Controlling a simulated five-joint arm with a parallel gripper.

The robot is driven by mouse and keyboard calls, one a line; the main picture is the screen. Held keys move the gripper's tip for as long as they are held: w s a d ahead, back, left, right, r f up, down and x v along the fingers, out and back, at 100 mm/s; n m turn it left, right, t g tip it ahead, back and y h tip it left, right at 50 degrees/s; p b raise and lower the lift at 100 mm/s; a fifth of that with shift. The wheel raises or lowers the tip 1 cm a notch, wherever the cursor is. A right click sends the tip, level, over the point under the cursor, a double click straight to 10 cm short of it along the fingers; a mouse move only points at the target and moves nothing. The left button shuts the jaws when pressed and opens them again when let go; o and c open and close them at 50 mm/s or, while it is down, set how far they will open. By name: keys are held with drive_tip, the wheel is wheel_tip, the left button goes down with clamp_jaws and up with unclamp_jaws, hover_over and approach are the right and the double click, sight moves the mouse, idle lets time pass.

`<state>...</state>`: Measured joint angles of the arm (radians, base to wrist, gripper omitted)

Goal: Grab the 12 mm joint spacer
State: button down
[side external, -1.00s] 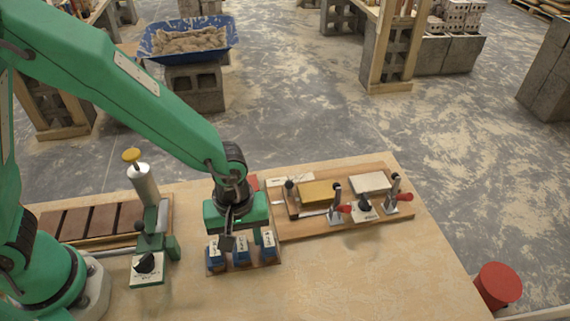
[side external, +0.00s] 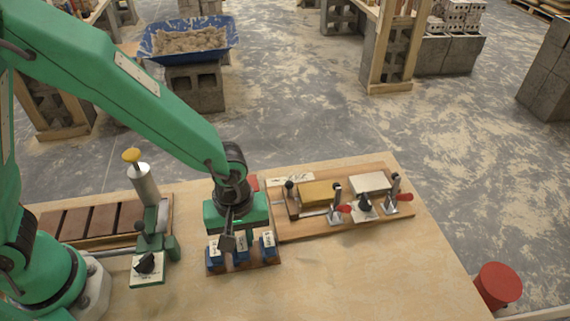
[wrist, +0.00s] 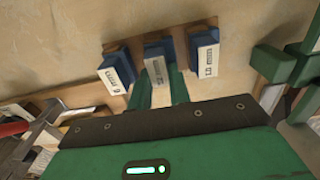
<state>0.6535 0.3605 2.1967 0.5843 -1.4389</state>
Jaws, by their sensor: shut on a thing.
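Three blue spacers with white labels stand in a row on a small wooden rack (wrist: 118,100). The middle one, the 12 mm joint spacer (wrist: 160,66), has a blurred label that appears to read 12 mm; it also shows in the side external view (side external: 241,257). A spacer with a smaller number (wrist: 116,72) is on its left in the wrist view, and one with a larger number (wrist: 204,55) is on its right. My gripper (wrist: 161,84) points down at the middle spacer, its green fingers shut on it. The fingers partly hide the spacer in the side external view (side external: 240,246).
Right of the rack in the side external view is a wooden board (side external: 290,231) with red-handled clamps. To the left stand a dial box (side external: 147,270) and a green-based post with a cylinder (side external: 146,185). The front tabletop (side external: 340,285) is clear.

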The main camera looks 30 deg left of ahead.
sight(242, 239)
drive_tip(key=shift+r, duration=0.15)
drive_tip(key=shift+r, duration=0.9)
wheel_tip(242, 239, up, 2)
drive_tip(key=shift+r, duration=0.15)
drive_tip(key=s+d+r, duration=0.4)
drive_tip(key=s+r, duration=0.2)
drive_tip(key=s, duration=0.5)
drive_tip(key=shift+d+r, duration=0.15)
drive_tip(key=shift+r, duration=0.2)
drive_tip(key=shift+w, duration=0.1)
